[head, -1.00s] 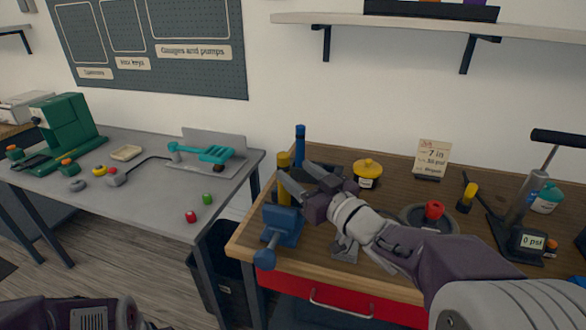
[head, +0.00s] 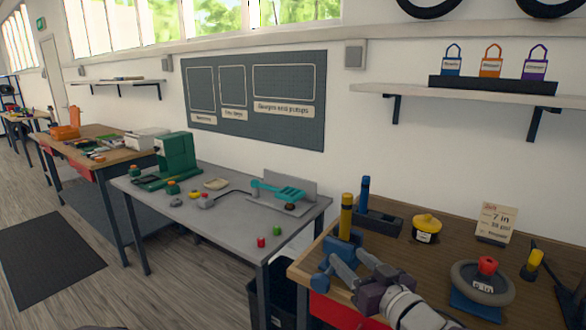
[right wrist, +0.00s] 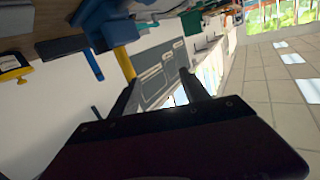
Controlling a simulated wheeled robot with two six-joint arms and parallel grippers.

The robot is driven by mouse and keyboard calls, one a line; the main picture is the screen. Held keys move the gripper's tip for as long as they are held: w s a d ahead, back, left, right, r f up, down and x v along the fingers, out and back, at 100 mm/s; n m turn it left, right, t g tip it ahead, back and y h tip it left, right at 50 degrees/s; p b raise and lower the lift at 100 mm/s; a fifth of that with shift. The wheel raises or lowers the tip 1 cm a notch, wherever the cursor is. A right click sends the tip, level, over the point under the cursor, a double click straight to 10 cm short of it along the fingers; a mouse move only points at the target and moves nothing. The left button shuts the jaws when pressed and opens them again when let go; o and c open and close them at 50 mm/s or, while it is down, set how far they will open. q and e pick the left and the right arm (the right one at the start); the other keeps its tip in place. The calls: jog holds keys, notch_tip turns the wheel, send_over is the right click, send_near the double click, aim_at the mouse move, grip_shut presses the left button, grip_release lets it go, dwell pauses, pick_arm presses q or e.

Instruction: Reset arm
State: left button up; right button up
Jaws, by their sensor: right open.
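My right gripper (head: 354,268) is over the front left corner of the wooden workbench (head: 420,268), near the blue vise (head: 338,258). In the right wrist view its two fingers (right wrist: 158,92) stand apart with nothing between them. A yellow-handled tool (head: 347,215) and a blue-handled tool (head: 365,195) stand upright just behind the gripper. The right forearm comes in from the bottom of the head view. My left gripper is not in view.
A yellow-lidded pot (head: 426,228), a wheel with a red hub (head: 483,284) and a sign card (head: 496,223) are on the wooden bench. A grey table (head: 225,215) stands to the left, with a gap between. Open floor (head: 150,285) lies at left.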

jog(key=s+d+f+m+g+h, duration=0.25)
jog(key=s+f+g, duration=0.25)
jog(key=f, duration=0.6)
jog(key=s+d+f+m+g+h, duration=0.25)
jog(key=s+f+g+h, duration=0.2)
jog(key=f, duration=0.65)
jog(key=s+f+g, duration=0.3)
jog(key=s+g, duration=0.2)
jog(key=s, duration=0.3)
notch_tip(320, 180, up, 12)
jog(key=s+n+p, duration=0.1)
jog(key=p, duration=1.1)
jog(key=shift+s+y, duration=0.3)
jog(key=shift+y, duration=0.1)
